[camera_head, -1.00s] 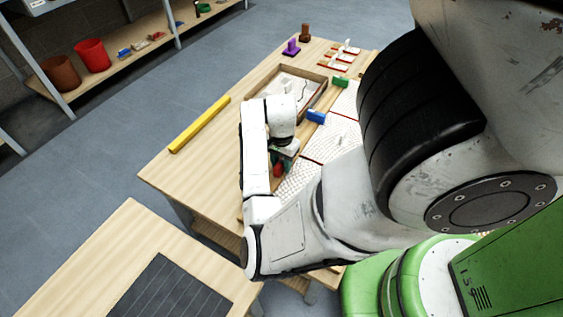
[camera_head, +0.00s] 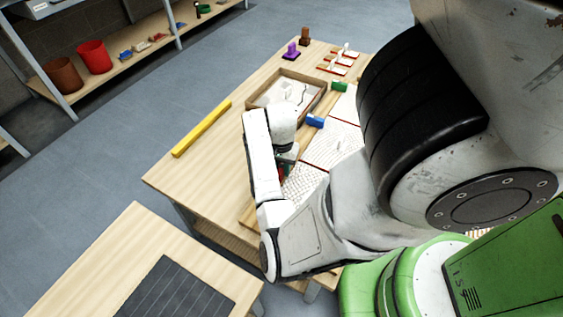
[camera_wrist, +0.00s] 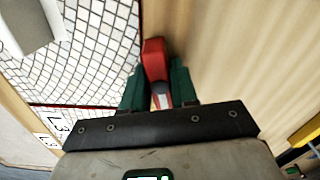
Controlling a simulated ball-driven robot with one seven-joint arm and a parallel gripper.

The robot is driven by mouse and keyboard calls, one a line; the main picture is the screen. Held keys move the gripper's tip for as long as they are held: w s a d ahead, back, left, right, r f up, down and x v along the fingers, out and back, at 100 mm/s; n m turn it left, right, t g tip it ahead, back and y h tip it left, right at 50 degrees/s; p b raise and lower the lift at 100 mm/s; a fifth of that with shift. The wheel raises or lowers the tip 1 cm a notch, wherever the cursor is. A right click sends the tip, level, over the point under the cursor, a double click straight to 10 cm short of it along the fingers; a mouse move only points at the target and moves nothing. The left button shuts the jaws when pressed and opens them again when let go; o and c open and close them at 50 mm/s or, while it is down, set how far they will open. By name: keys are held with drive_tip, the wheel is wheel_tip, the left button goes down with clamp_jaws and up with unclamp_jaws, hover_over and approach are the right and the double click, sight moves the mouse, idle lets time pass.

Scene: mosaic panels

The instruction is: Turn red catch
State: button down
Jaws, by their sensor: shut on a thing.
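The red catch (camera_wrist: 154,60) sits between the two green fingers of my gripper (camera_wrist: 158,87) in the wrist view. The fingers are shut on it, and its red end sticks out past them. A grey and white part shows at its near end, between the fingers. In the head view, only a bit of the red catch (camera_head: 283,173) shows below my wrist, at the left edge of the white mosaic panel (camera_head: 303,183). My arm hides most of the gripper there.
A blue catch (camera_head: 315,122) and a green catch (camera_head: 339,87) stand farther along the panels' edge. A wooden tray (camera_head: 262,90) lies beyond my wrist. A yellow bar (camera_head: 202,128) lies on the table's left side, with bare wood around it.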

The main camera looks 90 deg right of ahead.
drive_tip(key=n+p, duration=0.3)
drive_tip(key=p, duration=0.1)
drive_tip(key=shift+s+r+n, duration=0.1)
drive_tip(key=shift+r+n, duration=0.2)
drive_tip(key=shift+n, duration=0.1)
drive_tip(key=n+p, duration=0.3)
drive_tip(key=shift+f+n, duration=0.1)
drive_tip(key=shift+n, duration=0.2)
drive_tip(key=n+p, duration=0.2)
drive_tip(key=n, duration=0.2)
drive_tip(key=shift+f, duration=0.1)
drive_tip(key=shift+n+p, duration=0.55)
drive_tip(key=shift+n, duration=1.45)
drive_tip(key=c, duration=1)
unclamp_jaws()
drive_tip(key=shift+f, duration=0.1)
drive_tip(key=shift+o, duration=0.2)
wheel_tip(320, 180, up, 11)
drive_tip(key=p, duration=0.1)
drive_tip(key=shift+p, duration=0.4)
